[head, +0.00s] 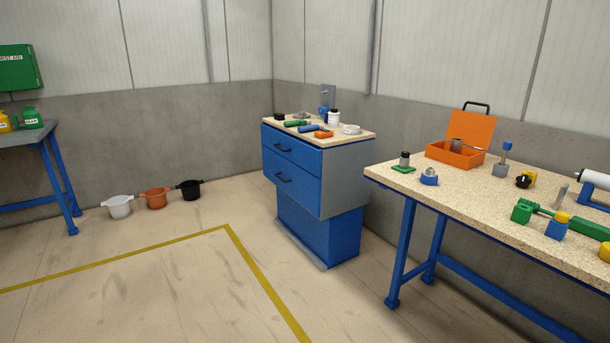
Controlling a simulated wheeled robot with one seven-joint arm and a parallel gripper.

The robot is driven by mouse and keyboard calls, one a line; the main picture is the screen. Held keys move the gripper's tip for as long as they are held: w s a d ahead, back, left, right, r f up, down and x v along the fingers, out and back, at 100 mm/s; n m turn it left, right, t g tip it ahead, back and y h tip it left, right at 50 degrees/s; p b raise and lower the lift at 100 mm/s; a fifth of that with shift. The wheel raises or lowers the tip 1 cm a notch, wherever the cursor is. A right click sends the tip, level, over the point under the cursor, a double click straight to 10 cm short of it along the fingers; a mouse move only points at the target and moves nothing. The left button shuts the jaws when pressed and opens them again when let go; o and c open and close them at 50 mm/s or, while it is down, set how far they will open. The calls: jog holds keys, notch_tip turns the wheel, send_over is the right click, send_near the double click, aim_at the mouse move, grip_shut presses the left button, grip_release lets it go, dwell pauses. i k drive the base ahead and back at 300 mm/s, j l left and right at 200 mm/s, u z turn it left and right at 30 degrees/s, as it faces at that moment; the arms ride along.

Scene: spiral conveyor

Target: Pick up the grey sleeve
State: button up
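No gripper of mine shows in the head view. Two small grey cylinders could be the grey sleeve, and I cannot tell which one is. One grey cylinder (456,145) stands in the open orange toolbox (441,156) on the right workbench, its lower part hidden by the box wall. The other grey cylinder (404,160) has a dark top and stands upright on a flat green base near the bench's left end.
The workbench (480,195) also holds a blue-and-white part (429,177), a grey block with a blue-topped post (502,168), and green parts (522,211). A blue drawer cabinet (310,180) stands left of it. Several pots (155,198) line the wall. The floor (150,290) in front is clear.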

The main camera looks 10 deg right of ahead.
aim_at(456, 144)
jog(key=i, duration=2.05)
